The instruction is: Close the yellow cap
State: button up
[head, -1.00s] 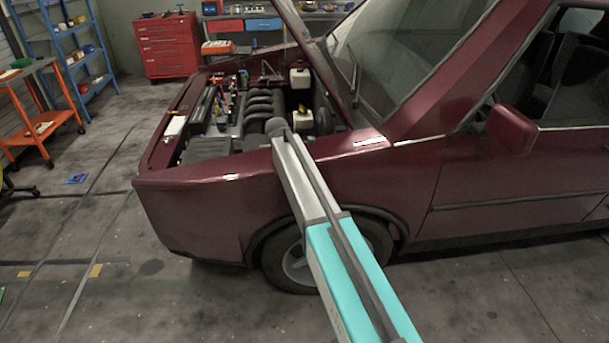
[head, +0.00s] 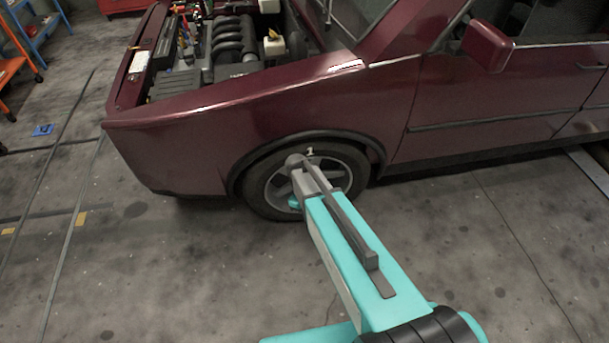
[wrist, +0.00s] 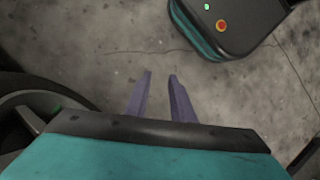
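In the engine bay of the dark red car, a white container (head: 274,47) stands near the windshield side. A small yellowish part (head: 272,34) shows on its top and may be the yellow cap; it is too small to tell whether it is open or closed. My gripper (wrist: 160,90) shows in the wrist view with two purple fingers apart and nothing between them. It points over bare floor, well away from the engine bay. In the head view my arm reaches down in front of the front wheel, and the fingers are not clearly seen.
The car's fender (head: 230,115) and front wheel (head: 345,180) stand close beyond my arm. The raised hood edges the engine bay at right. An orange cart (head: 12,70) is at far left. The floor (head: 150,280) in front of the car is clear.

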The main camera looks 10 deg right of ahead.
jog(key=s+f+m+g+y, duration=0.1)
jog(key=s+f+m, duration=0.3)
jog(key=s, duration=1)
jog(key=s+d+f+m+g+y, duration=0.1)
jog(key=s+f+m, duration=0.2)
jog(key=s, duration=1.1)
notch_tip(320, 180, down, 3)
jog(key=shift+d+r+m, duration=0.1)
jog(key=shift+d+m, duration=0.15)
jog(key=shift+m, duration=0.15)
